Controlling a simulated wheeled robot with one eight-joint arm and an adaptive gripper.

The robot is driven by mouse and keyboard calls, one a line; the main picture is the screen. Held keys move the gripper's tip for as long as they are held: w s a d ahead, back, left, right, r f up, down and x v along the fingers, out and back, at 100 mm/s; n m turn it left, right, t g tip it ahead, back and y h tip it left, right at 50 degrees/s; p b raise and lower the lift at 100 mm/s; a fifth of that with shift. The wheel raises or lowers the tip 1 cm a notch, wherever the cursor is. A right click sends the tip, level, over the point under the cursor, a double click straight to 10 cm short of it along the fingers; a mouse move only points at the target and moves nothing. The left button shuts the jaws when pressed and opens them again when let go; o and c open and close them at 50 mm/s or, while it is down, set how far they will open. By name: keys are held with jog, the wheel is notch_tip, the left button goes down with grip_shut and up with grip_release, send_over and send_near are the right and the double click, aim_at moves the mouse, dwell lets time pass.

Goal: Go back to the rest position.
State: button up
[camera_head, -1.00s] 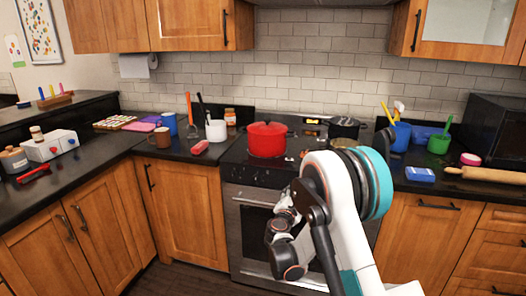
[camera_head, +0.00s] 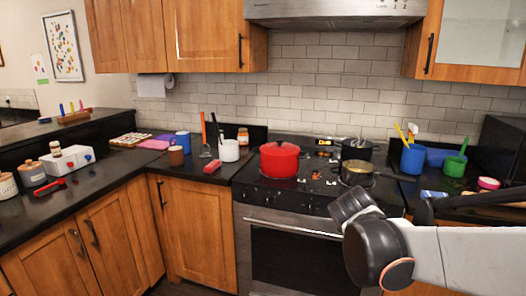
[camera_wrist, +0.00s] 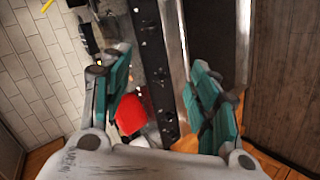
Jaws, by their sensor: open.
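In the wrist view my gripper (camera_wrist: 160,72) has its two teal-padded fingers spread wide apart, with nothing held between them. The red pot (camera_wrist: 130,113) shows beyond the gap, near the left finger, and no finger appears to touch it. In the head view my arm comes in from the lower right edge, in front of the oven and the right cabinets. My gripper's fingers cannot be made out there.
The red pot (camera_head: 280,160) and dark pans (camera_head: 357,172) stand on the stove (camera_head: 310,190). A blue cup (camera_head: 413,159) and green cup (camera_head: 455,166) stand on the right counter. The range hood (camera_head: 335,10) hangs above. The floor before the left cabinets is clear.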

jog(key=s+a+f+m+g+y, duration=0.1)
jog(key=s+m, duration=0.3)
jog(key=s, duration=0.8)
jog(key=s+a+f+m+g+y, duration=0.1)
jog(key=s+a+f+m+y, duration=0.1)
jog(key=s, duration=1.1)
jog(key=a+m+y, duration=0.1)
jog(key=a+m, duration=0.1)
jog(key=shift+s+f+m+g+y, duration=0.2)
jog(key=shift+f+m+g+y, duration=0.1)
jog(key=shift+m+g+y, duration=0.1)
